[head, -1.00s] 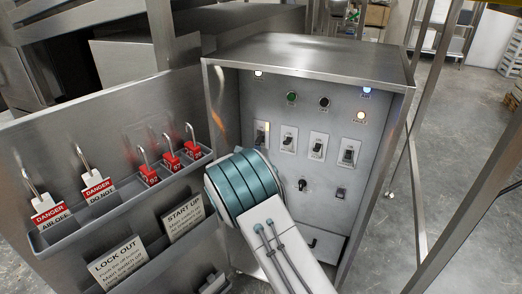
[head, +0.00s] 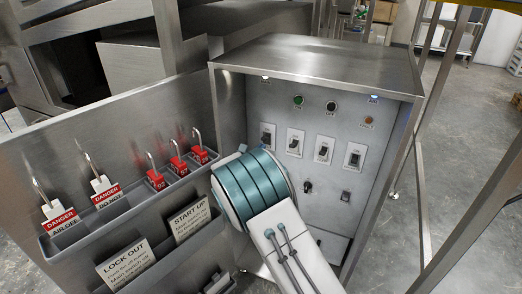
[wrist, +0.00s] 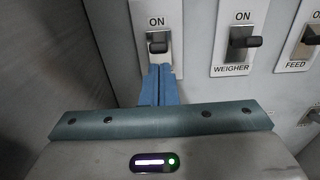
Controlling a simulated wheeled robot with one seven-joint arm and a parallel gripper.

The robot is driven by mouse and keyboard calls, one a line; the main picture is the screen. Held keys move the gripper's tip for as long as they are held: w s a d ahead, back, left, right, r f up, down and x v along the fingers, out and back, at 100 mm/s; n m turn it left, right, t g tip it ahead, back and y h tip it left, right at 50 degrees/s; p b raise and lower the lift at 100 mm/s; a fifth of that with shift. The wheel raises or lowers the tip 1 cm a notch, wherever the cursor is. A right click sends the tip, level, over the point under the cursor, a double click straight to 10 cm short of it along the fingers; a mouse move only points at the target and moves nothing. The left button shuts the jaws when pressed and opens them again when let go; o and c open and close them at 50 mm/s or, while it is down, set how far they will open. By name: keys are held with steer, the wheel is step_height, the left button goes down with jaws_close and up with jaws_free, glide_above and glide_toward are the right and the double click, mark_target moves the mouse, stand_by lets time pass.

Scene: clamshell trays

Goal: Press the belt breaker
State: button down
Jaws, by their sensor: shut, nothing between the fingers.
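In the wrist view my gripper (wrist: 158,72) is shut, its blue fingers together and empty. Their tips are just below the lever of the leftmost breaker (wrist: 157,42), on a white plate marked ON. I cannot tell whether they touch it. The fingers cover the lower plate, so its name is hidden. The leftmost breaker also shows in the head view (head: 267,136), where my arm hides the fingers. The breakers to its right are labelled WEIGHER (wrist: 240,40) and FEED (wrist: 305,42).
The steel cabinet (head: 320,62) is open. Its door (head: 120,150) on the left carries red padlocks (head: 177,158), danger tags (head: 105,192) and instruction cards (head: 126,264). A green button (head: 298,101), a black button (head: 330,106) and an amber lamp (head: 367,120) sit above the breakers.

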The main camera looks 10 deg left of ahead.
step_height(320, 180, down, 4)
steer(key=s+b, duration=0.1)
steer(key=b, duration=0.2)
steer(key=s+a+r+p, duration=0.1)
steer(key=s+r+p, duration=0.2)
steer(key=s+r, duration=0.4)
steer(key=shift+s+a+r, duration=0.25)
steer(key=shift+s+a, duration=0.15)
steer(key=s+d+r+m+g+h+p, duration=0.25)
steer(key=d+r+m+p, duration=0.2)
steer(key=d, duration=0.45)
steer(key=s+d+r+m+g+h+p, duration=0.15)
steer(key=d+r+m+g+p, duration=0.3)
steer(key=d, duration=0.55)
steer(key=s+d+r+m+g+h+p, duration=0.1)
steer(key=s+d+r+m+g+p, duration=0.15)
steer(key=d+r+m, duration=0.5)
steer(key=s+d+r+m+g+y+p, duration=0.1)
steer(key=s+d+r+m+y+p, duration=0.1)
steer(key=s, duration=0.6)
steer(key=s+d+r+m+g+y+p, duration=0.2)
steer(key=s+r+m+p, duration=0.3)
steer(key=s+m, duration=0.3)
steer(key=s+d+r+m+g+y+p, duration=0.2)
steer(key=s+d+r+m+y+p, duration=0.2)
steer(key=s+m, duration=0.3)
steer(key=shift+s+d+r+p, duration=0.15)
steer(key=shift+s+p, duration=0.45)
steer(key=shift+p, duration=0.25)
